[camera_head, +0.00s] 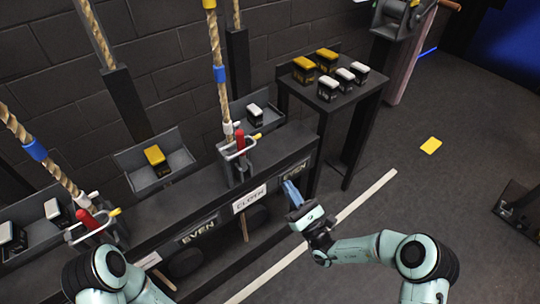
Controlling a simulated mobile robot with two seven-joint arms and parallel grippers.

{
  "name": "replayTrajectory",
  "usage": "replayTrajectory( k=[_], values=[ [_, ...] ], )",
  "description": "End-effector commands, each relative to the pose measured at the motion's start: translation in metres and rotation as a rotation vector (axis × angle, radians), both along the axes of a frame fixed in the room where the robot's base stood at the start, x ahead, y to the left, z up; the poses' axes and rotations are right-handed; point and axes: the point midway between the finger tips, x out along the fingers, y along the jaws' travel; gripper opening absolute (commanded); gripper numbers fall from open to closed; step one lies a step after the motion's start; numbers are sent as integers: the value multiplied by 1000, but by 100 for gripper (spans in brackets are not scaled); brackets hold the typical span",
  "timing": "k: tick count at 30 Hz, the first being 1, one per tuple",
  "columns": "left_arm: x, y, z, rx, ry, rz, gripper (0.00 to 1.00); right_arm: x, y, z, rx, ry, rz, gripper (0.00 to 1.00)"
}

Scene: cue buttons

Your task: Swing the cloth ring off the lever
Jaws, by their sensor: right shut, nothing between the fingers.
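The lever above the CLOTH label (249,199) has a red handle (240,138) and stands at the front of the dark rail. A pale metal ring (233,156) lies around or against this lever; I cannot tell which. A rope with a blue band (219,74) comes down to the lever's top. My right gripper (290,190) is shut and empty, in front of the rail by the right EVEN label, below and to the right of the ring and apart from it. My left arm shows at the lower left, but its gripper is out of view.
A similar red lever (88,220) with a ring stands at the left. Trays behind the rail hold yellow and white blocks. A dark side table (340,108) with several blocks stands behind my right gripper. The floor at the right is mostly clear, with a yellow card (431,146).

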Motion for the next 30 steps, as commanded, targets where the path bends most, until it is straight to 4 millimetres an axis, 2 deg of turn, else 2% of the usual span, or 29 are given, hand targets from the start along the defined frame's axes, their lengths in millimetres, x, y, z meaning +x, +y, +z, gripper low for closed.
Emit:
replayTrajectory(
  k=[6, 19, 24, 30],
  values=[
    [6, 3, -6, 8, -14, 7, 43, 17, 14, 15, 0, -5, 2, 0],
    [-32, 8, -41, 0, 113, 11, 43, 76, 57, 62, -1, -3, 2, 0],
    [-43, 10, -49, 0, 149, 14, 43, 89, 65, 73, 0, -1, 2, 0],
    [-46, 11, -51, -2, 162, 15, 43, 93, 68, 77, 0, 1, 1, 0]
  ],
)
